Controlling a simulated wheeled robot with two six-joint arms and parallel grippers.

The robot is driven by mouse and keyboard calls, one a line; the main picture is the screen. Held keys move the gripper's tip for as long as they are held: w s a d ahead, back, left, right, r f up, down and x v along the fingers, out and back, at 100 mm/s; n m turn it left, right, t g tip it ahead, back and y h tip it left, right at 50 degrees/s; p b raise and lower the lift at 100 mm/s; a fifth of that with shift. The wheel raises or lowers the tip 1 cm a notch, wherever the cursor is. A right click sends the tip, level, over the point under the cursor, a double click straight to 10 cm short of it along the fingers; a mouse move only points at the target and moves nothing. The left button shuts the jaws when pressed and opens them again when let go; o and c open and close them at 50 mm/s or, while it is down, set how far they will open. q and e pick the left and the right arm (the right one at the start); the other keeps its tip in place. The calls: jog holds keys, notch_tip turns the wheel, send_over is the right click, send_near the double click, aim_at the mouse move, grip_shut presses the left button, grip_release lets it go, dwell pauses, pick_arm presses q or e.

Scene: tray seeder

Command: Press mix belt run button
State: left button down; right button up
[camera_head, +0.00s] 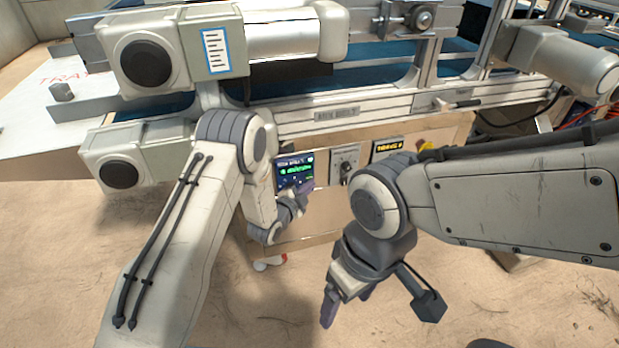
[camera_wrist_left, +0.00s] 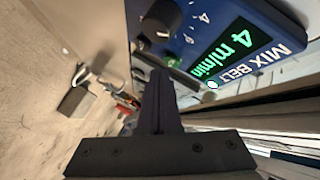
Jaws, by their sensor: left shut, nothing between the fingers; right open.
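The mix belt panel (camera_head: 294,164) is a small dark-blue unit on the front of the machine, with a green readout. In the left wrist view the panel (camera_wrist_left: 265,30) reads "MIX BELT" and "4 m/min" and has a black knob (camera_wrist_left: 160,18). My left gripper (camera_head: 303,188) is shut and empty, its fingertips at the panel's lower part. In the left wrist view its fingers (camera_wrist_left: 160,75) reach the panel's edge beside the knob; I cannot tell whether they touch. My right gripper (camera_head: 345,298) is open and empty, low in front of the machine.
A grey panel with a knob (camera_head: 345,166) and a black display with yellow text (camera_head: 388,147) stand right of the mix belt panel. Two pale motor housings (camera_head: 150,60) (camera_head: 125,155) jut out at the left. The floor in front is mostly clear.

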pick_arm(q)
jog(key=s+d+p, duration=0.1)
jog(key=s, duration=0.4)
jog(key=shift+s+d, duration=0.4)
jog(key=shift+d+r, duration=0.1)
dwell(0.8)
